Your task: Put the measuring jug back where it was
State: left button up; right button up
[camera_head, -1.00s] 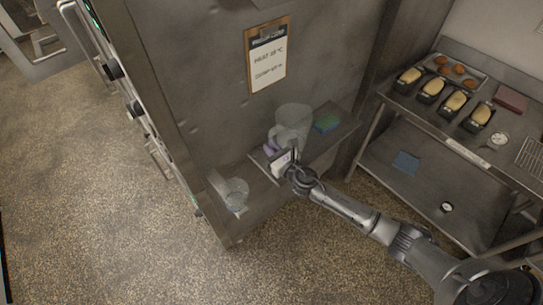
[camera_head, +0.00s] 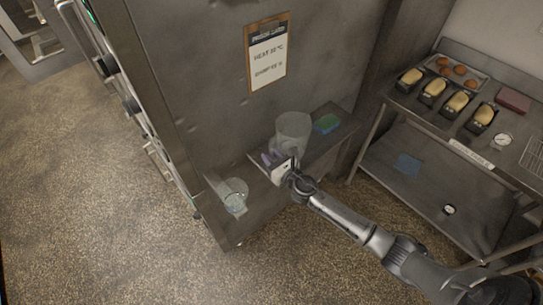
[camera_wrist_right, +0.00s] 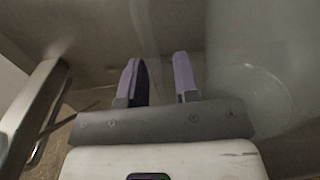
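The measuring jug (camera_head: 293,130), a pale see-through vessel, stands upright on the narrow metal wall shelf (camera_head: 318,147). My right gripper (camera_head: 269,158) is at the shelf's front left, just left of the jug's lower part. In the right wrist view its two purple fingers (camera_wrist_right: 158,80) are apart, with no solid object clearly between them. A see-through curved wall, which looks like the jug (camera_wrist_right: 245,85), fills the right of that view. Whether a finger touches it I cannot tell. My left gripper is not in view.
A second clear vessel (camera_head: 235,194) sits on a small ledge at the left. A green and blue sponge (camera_head: 327,124) lies right of the jug. A clipboard (camera_head: 267,52) hangs above. A steel table (camera_head: 440,124) with loaf tins stands at the right.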

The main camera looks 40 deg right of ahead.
jog(key=shift+o, duration=0.5)
jog(key=shift+r, duration=0.15)
jog(key=shift+s, duration=0.2)
jog(key=s, duration=1.1)
jog(key=shift+s+a, duration=0.15)
jog(key=shift+s, duration=0.2)
